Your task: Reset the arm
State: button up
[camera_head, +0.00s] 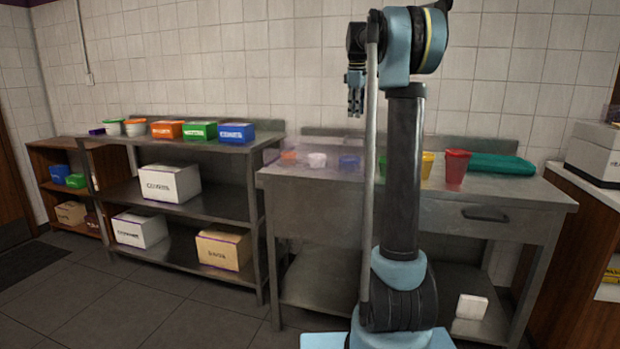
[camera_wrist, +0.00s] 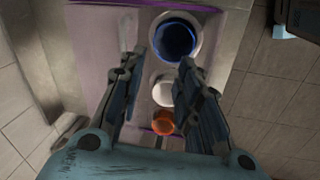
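My arm stands upright in front of the metal table in the head view, bent over at the top. My gripper (camera_head: 355,101) hangs pointing down at the upper middle, well above the table top. In the wrist view my gripper (camera_wrist: 161,60) shows its two fingers spread apart with nothing held between them. Beneath it lie a blue bowl (camera_wrist: 176,38), a white bowl (camera_wrist: 163,91) and an orange bowl (camera_wrist: 162,123), in a row on a pale tray (camera_wrist: 90,50) with a purple edge. None of them touches the fingers, as far as I can see.
A metal shelf (camera_head: 120,165) with several boxes stands left. A counter with a white machine (camera_head: 596,152) is right. The air around the gripper is clear.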

jog(key=s+a+f+m, duration=0.1)
jog(key=s+f+m, duration=0.2)
jog(key=s+f, duration=0.75)
jog(key=s+f+m, duration=0.3)
jog(key=s+m, duration=0.1)
jog(key=s, duration=1.4)
jog(key=s+a+f+m, duration=0.1)
jog(key=s+f+m, duration=0.4)
jog(key=s+f, duration=1.5)
notch_tip(320, 180, down, 3)
jog(key=shift+s+f+y, duration=0.15)
jog(key=shift+s+y, duration=0.05)
jog(key=shift+y, duration=0.1)
jog(key=shift+w+f, duration=0.2)
jog(key=shift+w, duration=0.25)
